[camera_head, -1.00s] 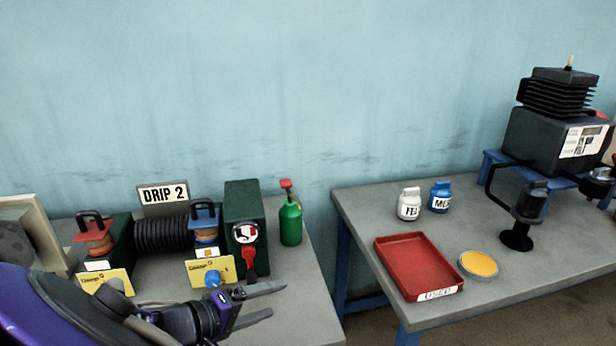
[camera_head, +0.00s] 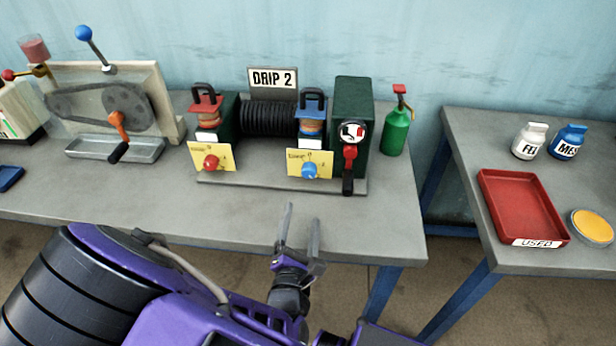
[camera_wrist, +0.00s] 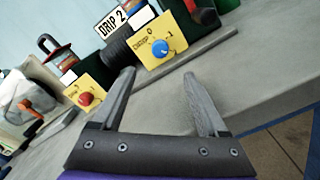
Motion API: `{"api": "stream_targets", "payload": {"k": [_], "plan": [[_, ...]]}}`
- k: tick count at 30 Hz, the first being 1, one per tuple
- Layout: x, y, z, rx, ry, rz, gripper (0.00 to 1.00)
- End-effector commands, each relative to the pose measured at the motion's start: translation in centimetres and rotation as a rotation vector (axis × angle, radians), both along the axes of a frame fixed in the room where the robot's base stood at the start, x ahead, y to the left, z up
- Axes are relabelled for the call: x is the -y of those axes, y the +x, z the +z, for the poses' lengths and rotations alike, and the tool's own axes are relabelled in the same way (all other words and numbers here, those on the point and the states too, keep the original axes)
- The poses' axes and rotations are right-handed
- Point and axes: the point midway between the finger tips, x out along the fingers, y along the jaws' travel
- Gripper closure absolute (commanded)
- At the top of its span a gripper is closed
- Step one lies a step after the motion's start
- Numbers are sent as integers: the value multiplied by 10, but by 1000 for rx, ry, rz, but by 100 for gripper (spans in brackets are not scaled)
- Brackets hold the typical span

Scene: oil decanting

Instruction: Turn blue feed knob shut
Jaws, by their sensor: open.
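The blue feed knob (camera_head: 310,170) sits on a yellow plate (camera_head: 296,162) at the front of the DRIP 2 unit, below a blue-topped lubricator (camera_head: 312,108). In the wrist view the knob (camera_wrist: 160,48) is ahead, between and beyond the fingertips, with a 0 mark above it and a 1 mark to its right. My gripper (camera_head: 301,212) is open and empty, in front of the unit and apart from the knob. It also shows in the wrist view (camera_wrist: 160,85).
A red knob (camera_head: 211,163) on another yellow plate is to the left. A red-and-black lever (camera_head: 349,170) hangs just right of the blue knob. A green oil can (camera_head: 396,130) stands further right. The bench (camera_head: 230,218) is bare in front of the unit.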

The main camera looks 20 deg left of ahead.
Motion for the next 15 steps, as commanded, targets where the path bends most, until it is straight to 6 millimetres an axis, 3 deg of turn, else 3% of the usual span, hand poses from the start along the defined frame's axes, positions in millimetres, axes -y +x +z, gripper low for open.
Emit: {"api": "stream_targets", "payload": {"k": [9,15], "plan": [[-21,69,0,3,2,-2,24],[-32,103,0,2,2,-2,24]]}}
